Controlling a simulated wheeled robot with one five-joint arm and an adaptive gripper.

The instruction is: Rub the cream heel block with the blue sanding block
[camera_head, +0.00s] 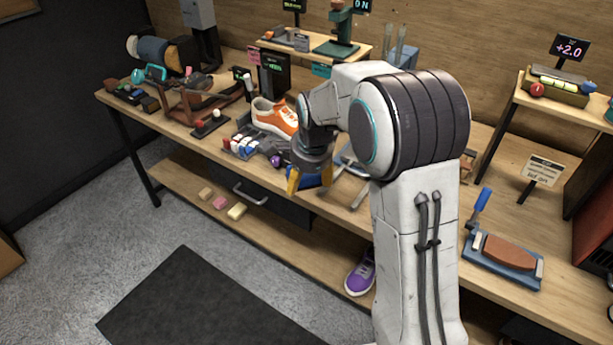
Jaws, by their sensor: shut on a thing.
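My gripper (308,179) points down over the front edge of the workbench, left of the picture's middle right. It is shut on a blue block (312,179), which shows between its yellow fingertips and matches the blue sanding block. The fingers and wrist hide part of it. A small cream block (237,211) lies on the lower shelf, below and left of my gripper and apart from it. I cannot tell whether this is the heel block. My arm covers part of the bench, so another cream piece could be hidden there.
An orange and white sneaker (275,117) stands on the workbench (335,200) behind my gripper. Brown (205,194) and pink (220,203) blocks lie on the lower shelf, with a purple sneaker (361,273) farther right. A blue fixture (528,278) holds a brown piece at right.

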